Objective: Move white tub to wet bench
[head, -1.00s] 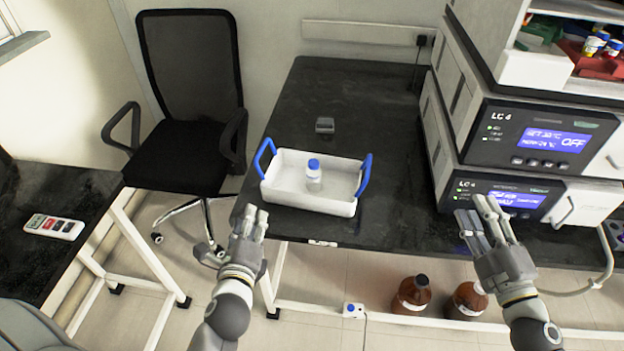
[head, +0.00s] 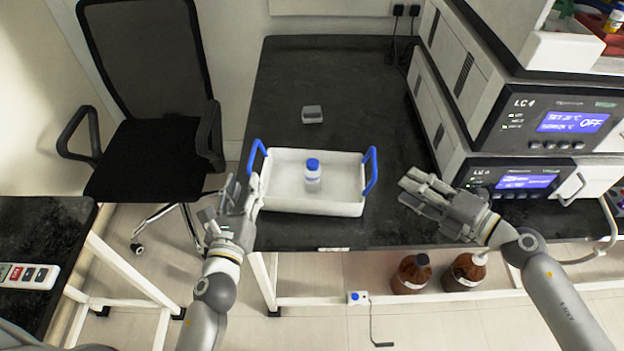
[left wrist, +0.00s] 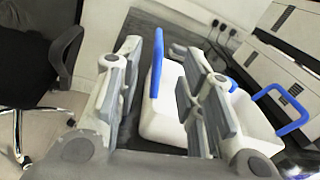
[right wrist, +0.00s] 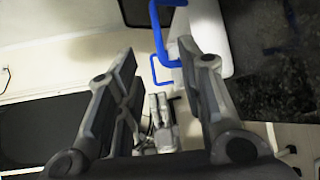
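The white tub (head: 285,201) with two blue handles stands on the black bench (head: 345,100), near its front edge. A small bottle with a blue cap (head: 313,172) stands upright in it. My left gripper (head: 240,187) is open beside the tub's left handle (head: 257,158); in the left wrist view that handle (left wrist: 157,62) shows between the spread fingers. My right gripper (head: 412,188) is open and empty, to the right of the tub's right handle (head: 371,170) and apart from it. In the right wrist view both blue handles (right wrist: 160,25) show beyond the open fingers.
Stacked LC instruments (head: 530,150) stand on the right of the bench. A small grey object (head: 312,114) lies behind the tub. A black chair (head: 150,130) and another dark table (head: 45,240) are on the left. Brown bottles (head: 411,274) stand below the bench.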

